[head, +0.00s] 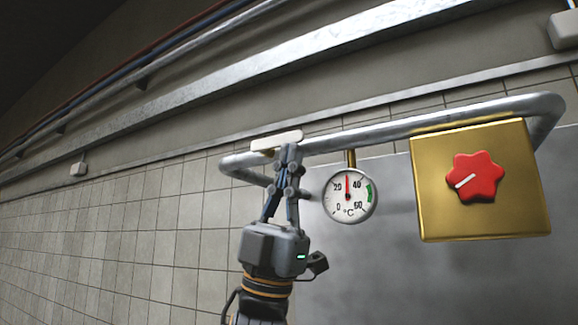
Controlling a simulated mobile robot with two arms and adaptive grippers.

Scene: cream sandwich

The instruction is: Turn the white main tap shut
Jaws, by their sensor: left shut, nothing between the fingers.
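The white main tap (276,141) is a flat white lever on the metal pipe, left of the gauge. It lies nearly along the pipe, its right end a little higher. My left gripper (289,150) comes up from below, shut and empty, with its fingertips at the right part of the tap. I cannot tell whether they touch it. The fingers hide a stretch of pipe behind them. My right gripper is not in view.
A round temperature gauge (350,195) hangs from the pipe (400,128) just right of my left gripper. A brass box (478,215) with a red star-shaped knob (474,177) is further right.

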